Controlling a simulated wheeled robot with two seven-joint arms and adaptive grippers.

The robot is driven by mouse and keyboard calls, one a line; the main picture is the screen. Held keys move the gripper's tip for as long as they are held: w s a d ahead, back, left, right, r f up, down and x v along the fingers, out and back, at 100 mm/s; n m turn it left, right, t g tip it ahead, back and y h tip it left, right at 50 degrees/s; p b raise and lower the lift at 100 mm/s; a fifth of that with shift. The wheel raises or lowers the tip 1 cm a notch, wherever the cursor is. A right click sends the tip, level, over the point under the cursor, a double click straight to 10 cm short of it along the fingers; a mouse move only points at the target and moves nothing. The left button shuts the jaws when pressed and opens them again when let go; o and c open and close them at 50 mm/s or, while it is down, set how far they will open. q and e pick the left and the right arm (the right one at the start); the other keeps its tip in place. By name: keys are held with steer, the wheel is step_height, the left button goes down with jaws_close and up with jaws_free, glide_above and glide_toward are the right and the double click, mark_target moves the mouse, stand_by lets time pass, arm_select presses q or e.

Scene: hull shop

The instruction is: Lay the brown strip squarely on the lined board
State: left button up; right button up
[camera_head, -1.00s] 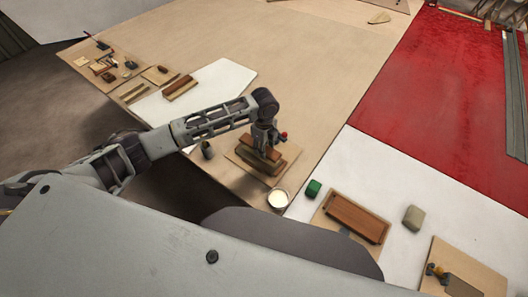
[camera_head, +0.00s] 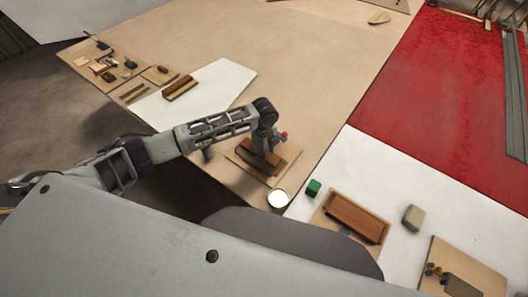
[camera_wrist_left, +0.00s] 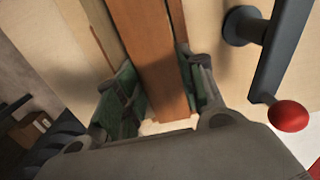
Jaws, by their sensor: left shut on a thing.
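My left gripper (camera_head: 265,149) is over a tan board (camera_head: 236,151) at the near edge of the table. It is shut on a brown strip (camera_head: 284,159). In the left wrist view the strip (camera_wrist_left: 156,60) runs lengthwise between the two green-padded fingers (camera_wrist_left: 160,95). A lighter wooden piece (camera_wrist_left: 100,30) lies alongside or under the strip. In the head view the strip is low over this wood; I cannot tell whether they touch. The gripper hides part of the strip. I cannot make out lines on the board. My right gripper is not in view.
A dark handle (camera_wrist_left: 280,45) with a red ball (camera_wrist_left: 289,116) stands beside the strip. A white-topped cup (camera_head: 278,198) and a green block (camera_head: 313,187) are nearby. Another board carries a brown tray-like piece (camera_head: 357,217). A white sheet (camera_head: 222,80) lies further back.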

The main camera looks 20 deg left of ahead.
arm_select(q)
steer(key=shift+f, duration=0.1)
steer(key=o, duration=1)
steer(key=shift+o, duration=0.2)
step_height(320, 180, up, 12)
stand_by(0.5)
